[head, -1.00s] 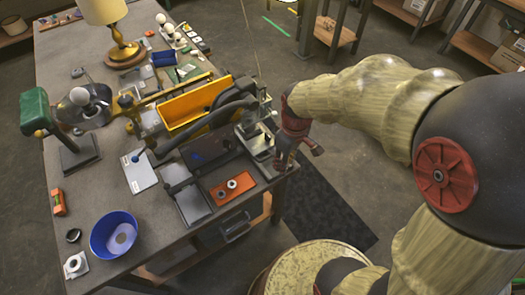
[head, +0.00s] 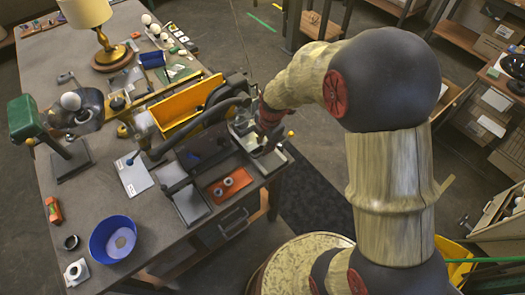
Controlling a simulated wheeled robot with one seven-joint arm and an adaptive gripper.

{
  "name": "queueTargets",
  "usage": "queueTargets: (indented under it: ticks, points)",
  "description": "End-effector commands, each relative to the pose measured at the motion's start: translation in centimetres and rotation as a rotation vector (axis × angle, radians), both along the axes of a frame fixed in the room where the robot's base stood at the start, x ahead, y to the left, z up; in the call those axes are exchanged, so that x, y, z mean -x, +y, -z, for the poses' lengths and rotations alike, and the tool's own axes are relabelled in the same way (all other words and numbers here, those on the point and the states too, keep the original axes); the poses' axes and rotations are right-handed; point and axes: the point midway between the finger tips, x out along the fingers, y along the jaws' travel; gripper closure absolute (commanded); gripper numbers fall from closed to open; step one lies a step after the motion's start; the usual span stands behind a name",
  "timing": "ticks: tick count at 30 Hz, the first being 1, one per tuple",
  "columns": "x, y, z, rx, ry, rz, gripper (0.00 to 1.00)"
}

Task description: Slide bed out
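My gripper (head: 266,139) is at the right edge of the workbench, low over a pale grey metal fixture (head: 271,163). The fixture has a flat, rimmed part that looks like the bed, though I cannot tell this for sure. The gripper covers part of the fixture, and its fingers are too small and dark to show whether they are open or touching it. A yellow knob (head: 291,133) on a thin rod sticks out at the fixture's right side.
Left of the fixture are an orange plate (head: 229,185), a dark machine with black hoses and a yellow bin (head: 187,103). A blue bowl (head: 98,240), green-headed lamp (head: 22,117) and table lamp (head: 107,50) stand on the workbench (head: 150,225).

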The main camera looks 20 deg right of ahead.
Motion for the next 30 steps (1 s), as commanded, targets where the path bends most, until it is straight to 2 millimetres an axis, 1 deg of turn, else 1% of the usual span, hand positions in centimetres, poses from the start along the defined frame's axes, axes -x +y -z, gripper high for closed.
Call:
queueTargets:
  ticks: [1, 3, 6, 11, 15, 21, 30]
  points:
    - [0.0, 0.1, 1.2, -0.001, 0.004, 0.0, 0.72]
    - [-0.2, 0.1, 2.3, 0.0, 0.005, 0.0, 0.72]
    - [-0.5, 0.2, 3.6, 0.0, 0.003, 0.0, 0.72]
    - [-0.7, 0.3, 5.0, -0.001, 0.002, 0.001, 0.72]
    - [-0.8, 0.3, 5.3, -0.001, 0.001, 0.002, 0.72]
    - [-0.8, 0.3, 5.3, -0.001, 0.001, 0.002, 0.72]
    - [-0.8, 0.3, 5.3, -0.001, 0.001, 0.002, 0.89]
